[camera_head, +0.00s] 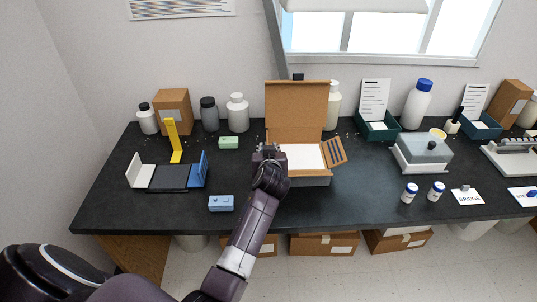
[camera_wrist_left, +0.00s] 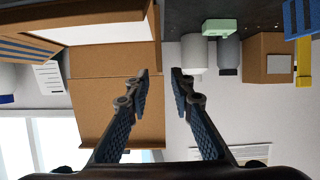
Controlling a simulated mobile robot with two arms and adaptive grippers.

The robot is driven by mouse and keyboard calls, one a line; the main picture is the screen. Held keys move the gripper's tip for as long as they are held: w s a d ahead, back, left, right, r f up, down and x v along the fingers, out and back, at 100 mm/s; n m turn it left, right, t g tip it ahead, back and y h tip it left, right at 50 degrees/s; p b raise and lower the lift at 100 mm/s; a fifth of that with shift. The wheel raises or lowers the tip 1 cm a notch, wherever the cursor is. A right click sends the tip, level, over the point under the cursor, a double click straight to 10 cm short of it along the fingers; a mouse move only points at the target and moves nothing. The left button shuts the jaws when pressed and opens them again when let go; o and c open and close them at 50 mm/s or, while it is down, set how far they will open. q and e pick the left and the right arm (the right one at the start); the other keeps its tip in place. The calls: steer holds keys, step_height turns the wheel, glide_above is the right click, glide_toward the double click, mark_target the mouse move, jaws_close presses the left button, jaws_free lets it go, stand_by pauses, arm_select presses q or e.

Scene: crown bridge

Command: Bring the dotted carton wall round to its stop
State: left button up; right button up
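The open brown carton (camera_head: 310,181) stands mid-table with its tall back wall (camera_head: 297,103) raised. Its right wall (camera_head: 336,152) leans outward and has dark stripes; it also shows in the left wrist view (camera_wrist_left: 32,48). The carton's left side is mostly hidden behind my left gripper (camera_head: 268,150). In the left wrist view, a brown wall (camera_wrist_left: 154,35) there shows nearly edge-on. No dots can be made out on any wall. My left gripper (camera_wrist_left: 160,76) is open, its fingertips apart on either side of the line of that wall; contact cannot be told. My right gripper is out of view.
Left of the carton lie a green block (camera_head: 228,142), a blue block (camera_head: 221,204) and a dark panel (camera_head: 168,178) with white, yellow and blue upright flaps. Bottles stand along the back wall. A clear-lidded box (camera_head: 422,153) and small bottles stand to the right.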

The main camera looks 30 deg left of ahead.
arm_select(q)
steer(key=v, duration=0.6)
steer(key=shift+s, duration=0.15)
steer(key=shift+d, duration=0.1)
